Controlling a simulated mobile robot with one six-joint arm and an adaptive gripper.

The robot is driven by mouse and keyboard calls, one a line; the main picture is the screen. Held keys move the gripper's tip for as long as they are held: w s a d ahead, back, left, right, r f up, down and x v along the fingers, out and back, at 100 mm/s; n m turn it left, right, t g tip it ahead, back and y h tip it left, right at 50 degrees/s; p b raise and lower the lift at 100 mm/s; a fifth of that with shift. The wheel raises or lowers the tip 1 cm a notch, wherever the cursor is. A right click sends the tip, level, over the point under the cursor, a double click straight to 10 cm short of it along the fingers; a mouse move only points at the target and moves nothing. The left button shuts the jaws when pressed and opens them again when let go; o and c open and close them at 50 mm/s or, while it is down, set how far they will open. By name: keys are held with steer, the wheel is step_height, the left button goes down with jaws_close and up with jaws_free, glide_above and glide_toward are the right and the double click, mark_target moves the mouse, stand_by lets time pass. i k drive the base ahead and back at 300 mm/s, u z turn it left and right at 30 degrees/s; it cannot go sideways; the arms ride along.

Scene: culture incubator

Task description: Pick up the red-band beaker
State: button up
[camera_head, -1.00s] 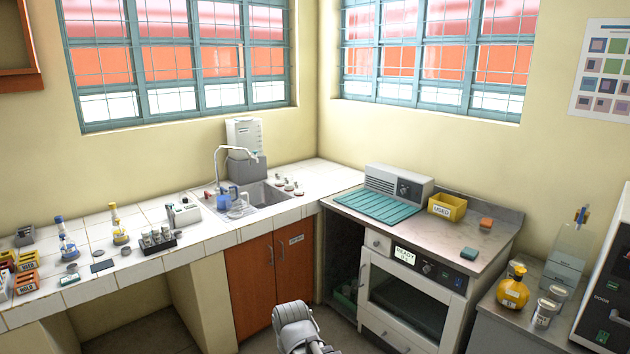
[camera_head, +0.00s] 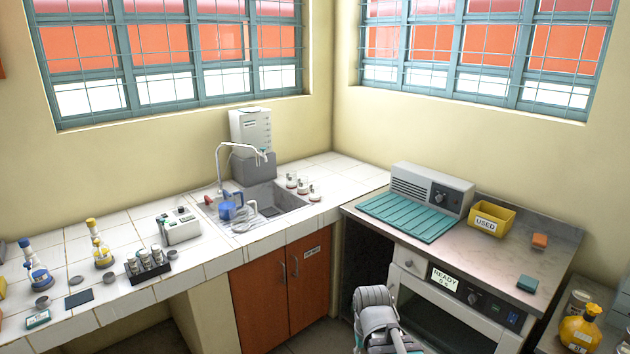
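Several small glass vessels (camera_head: 303,187) stand in a row on the white tiled counter, just right of the sink. Part of my grey arm rises at the bottom centre, in front of the oven unit and well short of the vessels. My gripper's fingers do not show.
A vial rack (camera_head: 148,265) and flasks stand left. A teal mat (camera_head: 408,215) and yellow USED bin (camera_head: 491,218) lie on the right bench. The counter's right corner is clear.

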mark_target(291, 180)
steer(key=z, duration=0.05)
steer(key=i, duration=1.1)
steer(key=u, duration=0.25)
